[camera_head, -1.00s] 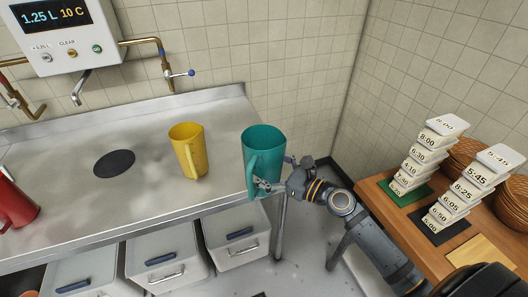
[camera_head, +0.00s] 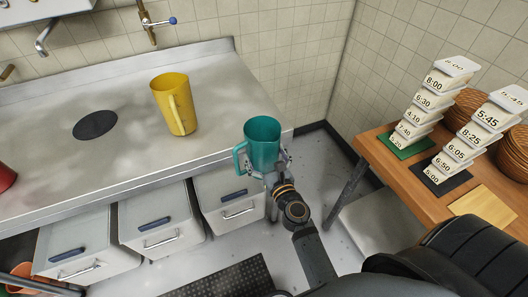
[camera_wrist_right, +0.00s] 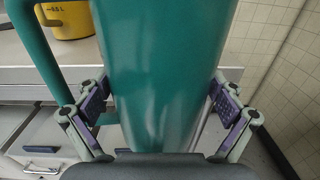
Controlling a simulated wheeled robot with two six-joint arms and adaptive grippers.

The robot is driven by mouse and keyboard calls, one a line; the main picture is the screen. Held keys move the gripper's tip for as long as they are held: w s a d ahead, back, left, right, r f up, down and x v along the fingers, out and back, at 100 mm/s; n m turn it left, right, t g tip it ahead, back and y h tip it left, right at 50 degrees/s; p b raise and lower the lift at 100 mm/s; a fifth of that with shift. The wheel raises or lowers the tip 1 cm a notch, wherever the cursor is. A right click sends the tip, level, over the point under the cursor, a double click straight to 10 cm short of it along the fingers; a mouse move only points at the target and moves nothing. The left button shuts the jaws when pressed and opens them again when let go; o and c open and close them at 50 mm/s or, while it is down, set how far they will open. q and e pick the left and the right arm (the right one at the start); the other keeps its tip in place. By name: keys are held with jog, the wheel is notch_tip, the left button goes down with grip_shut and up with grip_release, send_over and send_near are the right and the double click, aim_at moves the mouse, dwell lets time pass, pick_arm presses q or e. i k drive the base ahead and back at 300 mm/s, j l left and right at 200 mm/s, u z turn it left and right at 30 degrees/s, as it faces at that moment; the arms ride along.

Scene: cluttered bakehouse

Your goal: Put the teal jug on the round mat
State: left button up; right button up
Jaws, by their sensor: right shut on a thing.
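The teal jug (camera_head: 263,143) is upright at the right front corner of the steel table, its handle to the left. My right gripper (camera_head: 268,168) is shut on the jug's body from the front. In the right wrist view the teal jug (camera_wrist_right: 160,70) fills the middle, with a finger pad of my right gripper (camera_wrist_right: 160,105) on each side. Whether the jug's base touches the table cannot be told. The round mat (camera_head: 95,124) is a dark disc lying flat and bare on the left part of the table. My left gripper is not in view.
A yellow jug (camera_head: 174,105) stands on the steel table (camera_head: 130,155) between the mat and the teal jug. A red jug (camera_head: 6,178) shows at the left edge. A wooden table (camera_head: 400,168) with stacked time tags and baskets stands right.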

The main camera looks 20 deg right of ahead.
aim_at(91, 128)
jog(key=k+j, duration=0.1)
jog(key=j, duration=0.9)
jog(key=k+j, duration=0.15)
jog(key=j, duration=0.35)
